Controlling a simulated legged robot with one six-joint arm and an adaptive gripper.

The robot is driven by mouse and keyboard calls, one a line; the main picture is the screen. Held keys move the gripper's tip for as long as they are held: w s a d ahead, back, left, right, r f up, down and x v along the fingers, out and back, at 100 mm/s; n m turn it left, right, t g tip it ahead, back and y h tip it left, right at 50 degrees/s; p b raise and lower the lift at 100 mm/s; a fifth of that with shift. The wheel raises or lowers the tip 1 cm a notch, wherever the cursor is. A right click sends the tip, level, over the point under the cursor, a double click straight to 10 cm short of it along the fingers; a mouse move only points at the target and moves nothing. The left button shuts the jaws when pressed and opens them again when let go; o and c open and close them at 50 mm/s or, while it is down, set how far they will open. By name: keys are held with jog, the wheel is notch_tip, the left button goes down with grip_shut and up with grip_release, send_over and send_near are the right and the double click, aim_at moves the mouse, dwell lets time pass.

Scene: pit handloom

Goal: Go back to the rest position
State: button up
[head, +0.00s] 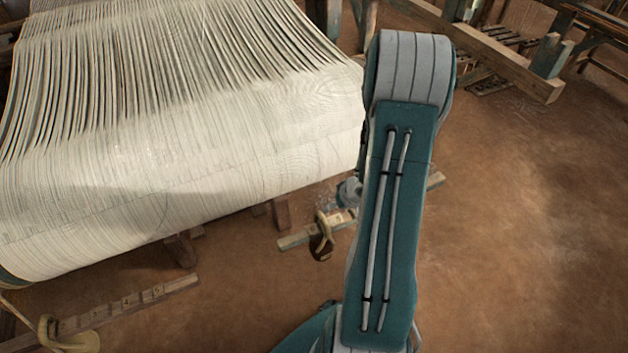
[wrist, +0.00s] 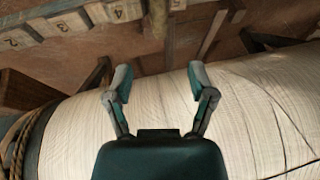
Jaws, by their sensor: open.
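My gripper (wrist: 160,85) shows in the wrist view with its two fingers spread wide apart. Nothing is between the fingers. Behind them lies the loom's roll of pale cloth (wrist: 75,125), though I cannot tell how far off it is. In the head view my teal arm stands upright right of the middle, in front of the loom's right edge. The gripper itself cannot be made out there.
The loom's pale warp and cloth (head: 180,150) fill the left of the head view. A numbered wooden bar (head: 130,305) lies lower left. Wooden beams (head: 500,60) stand at the upper right. The brown floor (head: 530,230) at right is clear.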

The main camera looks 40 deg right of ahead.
jog(key=w+a+r+t+h, duration=0.1)
jog(key=w+a+r+h, duration=0.15)
jog(key=r, duration=0.85)
jog(key=w+a+r+h, duration=0.2)
jog(key=r+h, duration=0.2)
jog(key=r, duration=0.7)
jog(key=s+a+r+n+y, duration=0.1)
jog(key=s+a+r, duration=0.2)
jog(key=a, duration=0.4)
jog(key=s+a+r+n+y, duration=0.1)
jog(key=s+a+r+y, duration=0.1)
jog(key=s+a+r, duration=0.2)
jog(key=s+a+r+n+y, duration=0.1)
jog(key=s+a+r+y, duration=0.1)
jog(key=s+a, duration=0.4)
jog(key=a+r, duration=0.1)
jog(key=a, duration=0.2)
jog(key=shift+s+a+r, duration=0.35)
jog(key=shift+s+r, duration=0.05)
jog(key=shift+y, duration=0.25)
